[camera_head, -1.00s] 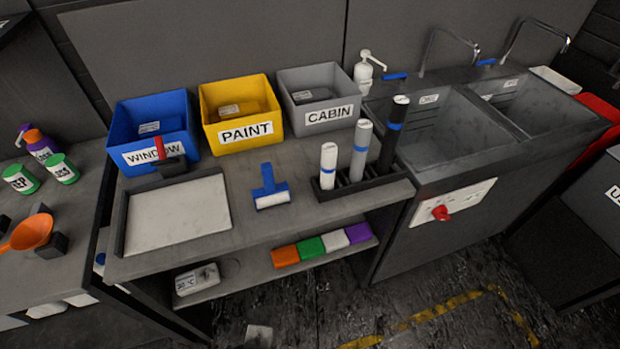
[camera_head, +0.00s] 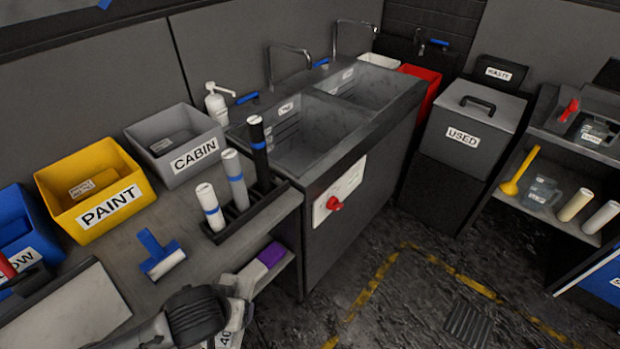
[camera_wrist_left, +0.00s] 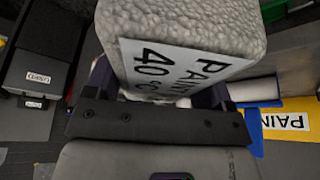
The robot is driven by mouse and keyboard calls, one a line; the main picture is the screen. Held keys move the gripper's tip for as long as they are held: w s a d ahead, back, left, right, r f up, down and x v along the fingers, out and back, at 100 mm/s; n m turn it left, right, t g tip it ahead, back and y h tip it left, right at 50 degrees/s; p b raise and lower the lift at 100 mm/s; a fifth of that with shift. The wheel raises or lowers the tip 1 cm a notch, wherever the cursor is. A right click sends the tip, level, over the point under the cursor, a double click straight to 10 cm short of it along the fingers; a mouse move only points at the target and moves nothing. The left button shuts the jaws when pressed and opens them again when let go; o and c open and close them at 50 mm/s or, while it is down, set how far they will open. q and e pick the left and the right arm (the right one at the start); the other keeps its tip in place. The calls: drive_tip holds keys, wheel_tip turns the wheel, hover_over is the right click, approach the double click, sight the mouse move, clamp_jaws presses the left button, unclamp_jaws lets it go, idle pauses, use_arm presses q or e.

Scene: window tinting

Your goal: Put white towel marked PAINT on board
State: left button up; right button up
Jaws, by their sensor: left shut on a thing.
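A white, rough-textured towel (camera_wrist_left: 180,25) with a label reading PAINT 40 °C fills the top of the left wrist view. My left gripper (camera_wrist_left: 158,92) is shut on it, with a finger on either side. In the head view a part of the towel's label (camera_head: 232,328) shows at the bottom, partly hidden by my arm. The pale flat board (camera_head: 72,312) lies on the worktop at the lower left, cut off by the frame edge, and its visible part is bare. The held towel is to the right of the board. My right gripper is not in view.
A blue roller (camera_head: 160,254) lies between the board and the rack (camera_head: 245,215) of upright rolls. A yellow PAINT bin (camera_head: 90,195), grey CABIN bin (camera_head: 177,144) and blue bin (camera_head: 25,230) stand behind. A sink unit (camera_head: 330,130) and grey USED bin (camera_head: 472,125) are farther right.

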use_arm(q)
drive_tip(key=w+a+r, duration=0.1)
drive_tip(key=w+r, duration=0.6)
drive_tip(key=r, duration=0.6)
drive_tip(key=s+r+m+h+p, duration=0.1)
drive_tip(key=r+m+p, duration=0.1)
drive_tip(key=r+p, duration=1.2)
drive_tip(key=s+r+m+h+p, duration=0.1)
drive_tip(key=s+r+m+p, duration=0.1)
drive_tip(key=r+p, duration=1.2)
drive_tip(key=m+p, duration=0.1)
drive_tip(key=p, duration=0.9)
drive_tip(key=shift+s+a+r+m, duration=0.2)
drive_tip(key=shift+s+r+m, duration=0.1)
drive_tip(key=shift+r, duration=0.1)
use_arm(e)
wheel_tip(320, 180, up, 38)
use_arm(q)
drive_tip(key=shift+w+f, duration=0.1)
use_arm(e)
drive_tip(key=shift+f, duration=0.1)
